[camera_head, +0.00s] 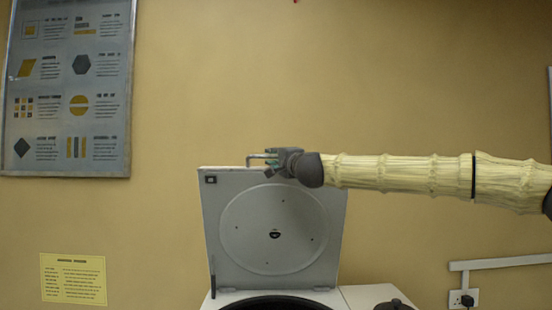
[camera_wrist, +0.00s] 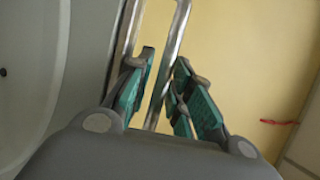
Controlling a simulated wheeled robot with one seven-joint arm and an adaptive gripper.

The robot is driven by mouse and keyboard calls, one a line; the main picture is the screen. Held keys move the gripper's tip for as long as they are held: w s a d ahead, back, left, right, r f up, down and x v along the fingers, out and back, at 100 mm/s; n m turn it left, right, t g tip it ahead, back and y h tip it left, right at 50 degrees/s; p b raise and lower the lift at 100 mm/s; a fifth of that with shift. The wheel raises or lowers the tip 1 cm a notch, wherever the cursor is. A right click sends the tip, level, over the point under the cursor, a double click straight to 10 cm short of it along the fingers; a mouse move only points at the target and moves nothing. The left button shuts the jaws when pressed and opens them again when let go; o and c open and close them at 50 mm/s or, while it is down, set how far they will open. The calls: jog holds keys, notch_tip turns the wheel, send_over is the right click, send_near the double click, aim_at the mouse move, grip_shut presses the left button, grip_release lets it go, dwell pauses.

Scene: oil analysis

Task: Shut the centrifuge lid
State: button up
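The centrifuge lid (camera_head: 225,215) stands upright, raised at the back of the centrifuge body (camera_head: 335,297), showing its round inner plate to the head camera. In the wrist view, the pale lid (camera_wrist: 75,60) fills the left side. A metal handle (camera_head: 256,156) sticks up at the lid's top edge. My gripper (camera_head: 272,160) is at this handle, reaching in from the right. In the wrist view, my gripper (camera_wrist: 164,68) has its teal-padded fingers apart, with one bar of the handle (camera_wrist: 176,30) running between them. Gaps show beside the bar; contact cannot be told.
The dark bowl opening (camera_head: 275,303) lies below the lid, partly cut off by the picture's edge. A wall socket (camera_head: 462,299) is farther right. The wall area above the lid is clear.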

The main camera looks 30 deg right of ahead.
jog(key=shift+c, duration=0.3)
grip_shut()
jog(key=shift+d, duration=0.1)
